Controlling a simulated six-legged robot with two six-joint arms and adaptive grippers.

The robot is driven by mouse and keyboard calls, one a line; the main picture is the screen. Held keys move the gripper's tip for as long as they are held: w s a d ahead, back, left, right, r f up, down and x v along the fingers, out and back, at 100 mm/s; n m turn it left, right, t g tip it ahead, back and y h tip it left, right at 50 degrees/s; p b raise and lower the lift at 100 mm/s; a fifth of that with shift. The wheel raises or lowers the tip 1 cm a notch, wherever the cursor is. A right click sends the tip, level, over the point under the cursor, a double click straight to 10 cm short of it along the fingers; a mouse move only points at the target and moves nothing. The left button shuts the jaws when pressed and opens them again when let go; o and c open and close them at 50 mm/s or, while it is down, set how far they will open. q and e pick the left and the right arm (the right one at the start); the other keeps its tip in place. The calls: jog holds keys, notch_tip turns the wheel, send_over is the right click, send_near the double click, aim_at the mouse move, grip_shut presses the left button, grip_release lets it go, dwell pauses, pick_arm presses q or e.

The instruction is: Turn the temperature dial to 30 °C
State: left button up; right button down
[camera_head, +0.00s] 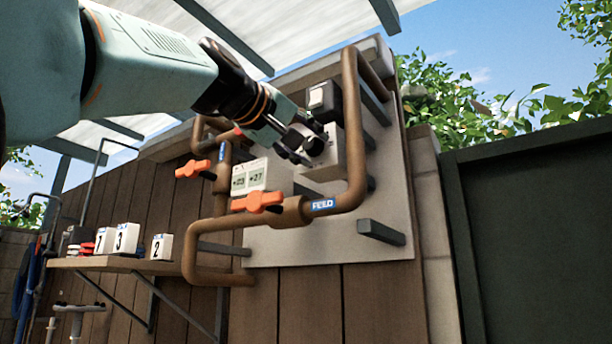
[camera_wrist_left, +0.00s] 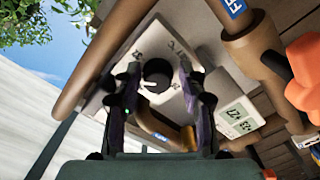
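The temperature dial (camera_wrist_left: 157,75) is a round black knob with a white pointer mark on a pale plate with printed markings, too small to read surely. In the left wrist view my left gripper (camera_wrist_left: 161,84) is open, with one finger on each side of the knob; I cannot tell whether they touch it. In the head view my left gripper (camera_head: 302,146) is in front of the pale dial box (camera_head: 330,160) and hides the knob. A white display (camera_head: 262,178) beside it reads 27 in one window; the other looks like 23. My right gripper is not in view.
Copper pipes (camera_head: 352,130) frame the dial, with orange valve handles (camera_head: 257,202) to the left and below. A black-and-white switch (camera_head: 322,100) is just above the gripper. A shelf (camera_head: 120,264) with numbered white blocks is at left.

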pick_arm(q)
jog(key=shift+o, duration=0.9)
jog(key=shift+s+r, duration=0.1)
jog(key=shift+r, duration=0.05)
